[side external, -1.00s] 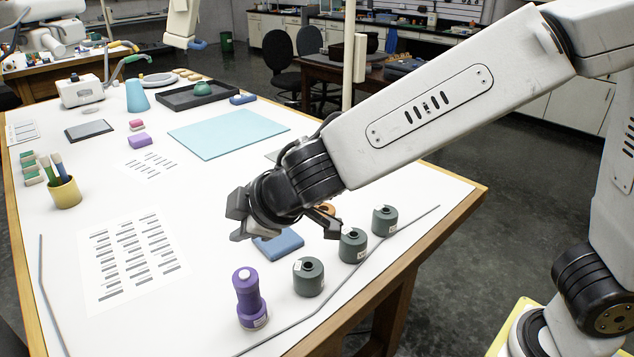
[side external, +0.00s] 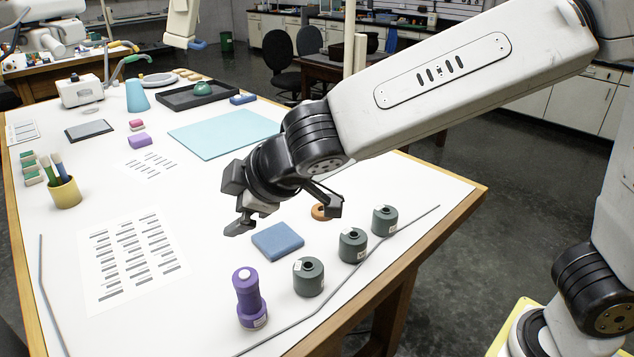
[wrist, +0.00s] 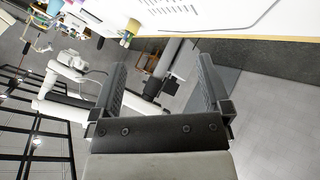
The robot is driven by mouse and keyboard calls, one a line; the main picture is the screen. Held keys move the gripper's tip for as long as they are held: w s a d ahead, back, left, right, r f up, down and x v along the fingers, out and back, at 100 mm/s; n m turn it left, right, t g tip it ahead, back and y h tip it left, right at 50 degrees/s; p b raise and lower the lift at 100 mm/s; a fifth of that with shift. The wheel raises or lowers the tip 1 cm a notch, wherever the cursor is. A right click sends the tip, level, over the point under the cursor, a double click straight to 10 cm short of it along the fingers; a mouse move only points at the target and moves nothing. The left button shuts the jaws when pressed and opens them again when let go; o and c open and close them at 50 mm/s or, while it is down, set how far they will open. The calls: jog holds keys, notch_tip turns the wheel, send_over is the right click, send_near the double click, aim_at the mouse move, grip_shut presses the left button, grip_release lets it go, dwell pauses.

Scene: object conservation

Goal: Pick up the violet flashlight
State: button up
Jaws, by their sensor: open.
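The violet flashlight (side external: 248,298) stands upright on the white table near its front edge, in the side external view. My gripper (side external: 285,222) is above the table, behind and to the upper right of the flashlight, over the blue block. Its jaws are spread apart with nothing between them, and it does not touch the flashlight. In the wrist view my gripper (wrist: 163,75) also shows two separate fingers with an empty gap. I do not see the flashlight in the wrist view.
Several grey-green cylinders, one of them here (side external: 308,276), stand in a row right of the flashlight. A blue block (side external: 277,241) and an orange ring (side external: 321,212) lie behind. A thin grey rod (side external: 325,300) runs along the front. A printed sheet (side external: 133,258) lies left.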

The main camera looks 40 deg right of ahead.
jog(key=shift+w+d+r+t+y, duration=0.7)
jog(key=shift+w+d+r+y, duration=0.6)
jog(key=shift+y, duration=0.8)
jog(key=s+d+f+n+g+y, duration=0.1)
jog(key=s+d+g+y, duration=0.2)
jog(key=s+y, duration=0.3)
send_near(250, 298)
jog(key=w, duration=0.3)
jog(key=shift+x, duration=1.8)
jog(key=shift+s+a+f, duration=0.1)
jog(key=shift+f, duration=0.05)
